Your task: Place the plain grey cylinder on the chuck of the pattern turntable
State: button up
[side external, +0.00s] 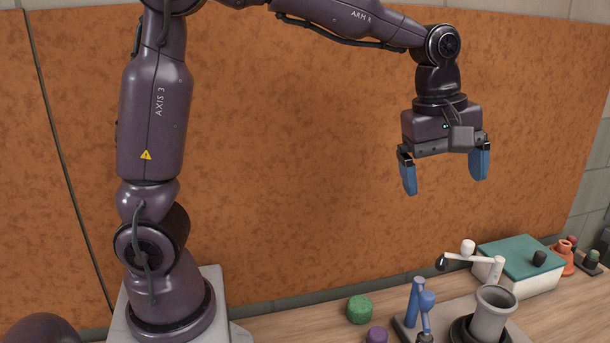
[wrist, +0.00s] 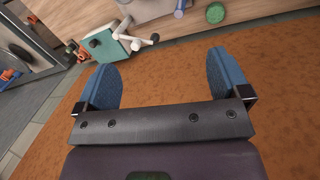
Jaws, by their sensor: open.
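The plain grey cylinder (side external: 492,314) stands upright at the lower right of the side external view, with an open, hollow top. It is seated on or in a dark round base (side external: 462,330), which looks like the chuck of the turntable. The bottom of this base is cut off by the frame edge. My gripper (side external: 445,186) is open and empty, high above the bench and apart from the cylinder. Its two blue fingers also show spread apart in the wrist view (wrist: 160,62), with nothing between them. I cannot make out the cylinder in the wrist view.
A blue post with a jointed arm (side external: 415,302) stands left of the cylinder. A white swing arm (side external: 470,256) rises behind it. A teal-topped box (side external: 520,252) is at the back right. A green cylinder (side external: 359,309) and a purple one (side external: 377,335) sit to the left. An orange panel backs the bench.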

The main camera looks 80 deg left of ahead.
jog(key=s+a+m+t, duration=0.3)
jog(key=s+a+m, duration=0.1)
jog(key=s+m, duration=1.1)
jog(key=s, duration=0.4)
jog(key=shift+s+y, duration=0.3)
jog(key=shift+y, duration=0.1)
